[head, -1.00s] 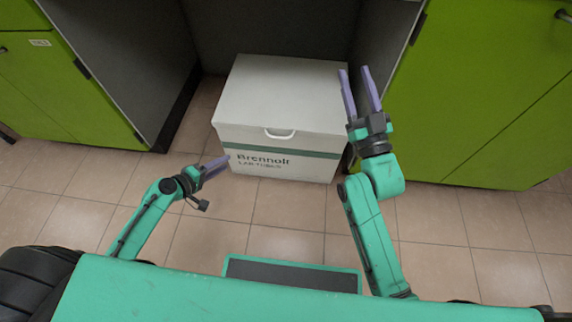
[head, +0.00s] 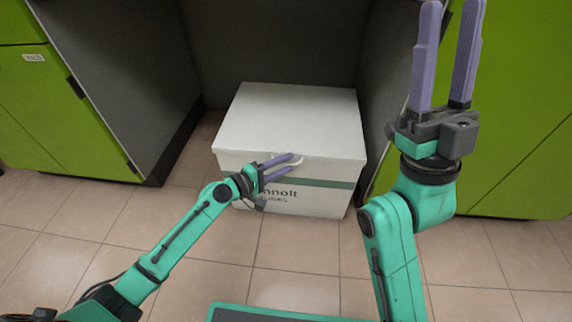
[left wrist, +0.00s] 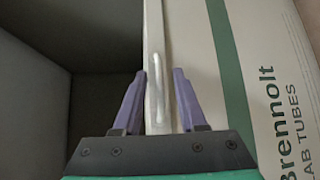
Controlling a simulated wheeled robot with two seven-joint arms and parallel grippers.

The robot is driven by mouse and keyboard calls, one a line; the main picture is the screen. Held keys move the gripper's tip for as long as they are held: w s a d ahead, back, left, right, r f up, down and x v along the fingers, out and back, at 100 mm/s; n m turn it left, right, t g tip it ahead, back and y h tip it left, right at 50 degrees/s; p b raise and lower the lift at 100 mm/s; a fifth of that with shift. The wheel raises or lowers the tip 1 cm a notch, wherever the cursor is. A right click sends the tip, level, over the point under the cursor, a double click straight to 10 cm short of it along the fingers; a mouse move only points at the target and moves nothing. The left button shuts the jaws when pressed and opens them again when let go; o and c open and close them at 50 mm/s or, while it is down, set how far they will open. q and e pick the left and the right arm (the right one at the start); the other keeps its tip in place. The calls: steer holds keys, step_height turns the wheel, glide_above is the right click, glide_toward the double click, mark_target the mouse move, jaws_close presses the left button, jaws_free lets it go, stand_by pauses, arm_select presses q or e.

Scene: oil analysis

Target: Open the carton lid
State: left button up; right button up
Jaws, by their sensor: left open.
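A white carton (head: 272,193) with a green stripe and "Brennolt" lettering stands on the floor, with its white lid (head: 290,117) closed flat on top. A light loop-like tab (head: 299,161) is at the middle of the lid's front edge, and the tab (left wrist: 157,88) also shows in the left wrist view. My left gripper (head: 292,164) is open at the carton's front, partly covering the lettering. In the left wrist view its fingers (left wrist: 160,76) lie on either side of the tab and lid edge; contact cannot be told. My right gripper (head: 451,6) is open, empty and raised to the right.
The carton sits at the mouth of a dark grey recess (head: 275,45). Green cabinets stand on the left (head: 65,115) and right (head: 525,120). The tiled floor (head: 290,250) in front of the carton is clear.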

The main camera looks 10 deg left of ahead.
arm_select(q)
steer(key=shift+w+d, duration=0.25)
jaws_close()
steer(key=shift+f, duration=0.1)
stand_by(1.2)
